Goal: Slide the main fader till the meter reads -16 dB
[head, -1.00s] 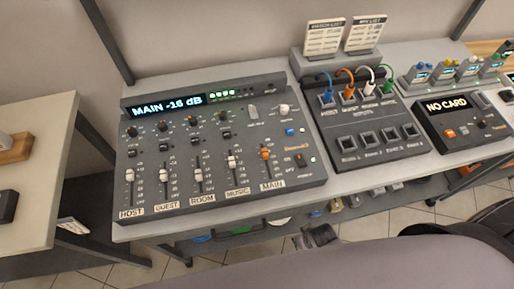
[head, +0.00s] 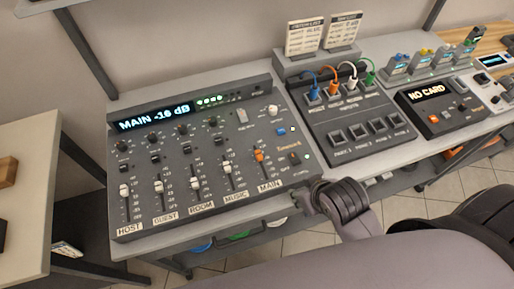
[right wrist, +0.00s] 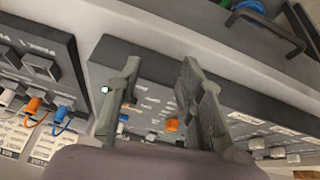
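The mixer (head: 215,195) stands on the desk, its display (head: 153,116) reading "MAIN -16 dB". The main fader (head: 259,155) has an orange cap, at the right end of the row of white-capped faders. The orange cap also shows in the right wrist view (right wrist: 172,125), beyond the fingers and apart from them. My right gripper (head: 317,194) is beside the mixer's front right corner. In the right wrist view my right gripper (right wrist: 160,66) has its two fingers spread with nothing between them. My left gripper is not in view.
A patch panel (head: 355,125) with coloured cables stands right of the mixer, with two cards (head: 342,31) behind it. A box reading "NO CARD" (head: 445,100) is farther right. A drawer handle (head: 238,236) is below the desk edge. Another table (head: 45,150) stands at left.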

